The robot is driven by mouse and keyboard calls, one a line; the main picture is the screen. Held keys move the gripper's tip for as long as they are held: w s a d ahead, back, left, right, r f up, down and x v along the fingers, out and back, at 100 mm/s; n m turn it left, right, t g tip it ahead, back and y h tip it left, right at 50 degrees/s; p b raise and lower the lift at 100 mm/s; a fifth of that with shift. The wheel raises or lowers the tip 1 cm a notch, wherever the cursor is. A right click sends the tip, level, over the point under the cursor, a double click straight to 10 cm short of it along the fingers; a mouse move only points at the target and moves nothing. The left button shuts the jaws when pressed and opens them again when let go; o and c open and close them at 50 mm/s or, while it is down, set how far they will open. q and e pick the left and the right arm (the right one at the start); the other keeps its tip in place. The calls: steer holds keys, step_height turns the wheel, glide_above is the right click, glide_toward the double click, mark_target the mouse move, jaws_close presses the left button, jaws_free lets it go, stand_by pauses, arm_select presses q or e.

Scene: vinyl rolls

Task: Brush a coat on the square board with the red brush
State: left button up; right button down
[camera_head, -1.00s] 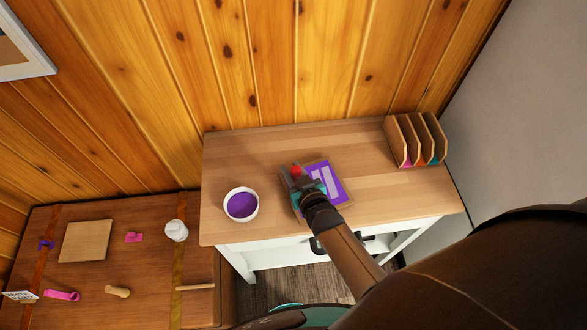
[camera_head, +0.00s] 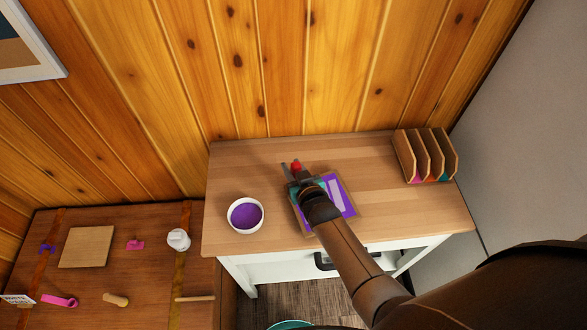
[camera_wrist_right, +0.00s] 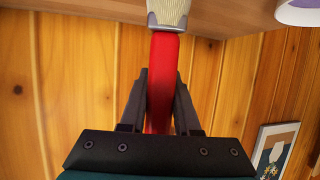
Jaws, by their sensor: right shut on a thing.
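The square board (camera_head: 346,191) lies on the light wooden table. It bears purple paint with a pale strip in the middle; my arm hides its left part. My right gripper (camera_head: 292,174) is shut on the red brush (camera_head: 297,166), over the board's far left edge in the head view. The wrist view shows the red handle (camera_wrist_right: 164,80) between both fingers (camera_wrist_right: 160,100) and pale bristles at the top. Whether the bristles touch anything cannot be told. A white bowl of purple paint (camera_head: 246,215) stands left of the board. My left gripper is out of view.
A wooden rack with dividers (camera_head: 424,155) stands at the table's back right. A lower brown table (camera_head: 130,270) at the left holds a plain wooden board (camera_head: 86,246), a white bottle (camera_head: 178,239) and small tools.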

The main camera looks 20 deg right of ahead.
steer(key=shift+d, duration=0.1)
steer(key=shift+d, duration=2.6)
steer(key=shift+w+d+b, duration=0.1)
steer(key=shift+d+b, duration=0.25)
steer(key=shift+d, duration=3.05)
step_height(320, 180, up, 7)
steer(key=p, duration=0.3)
steer(key=shift+w, duration=0.1)
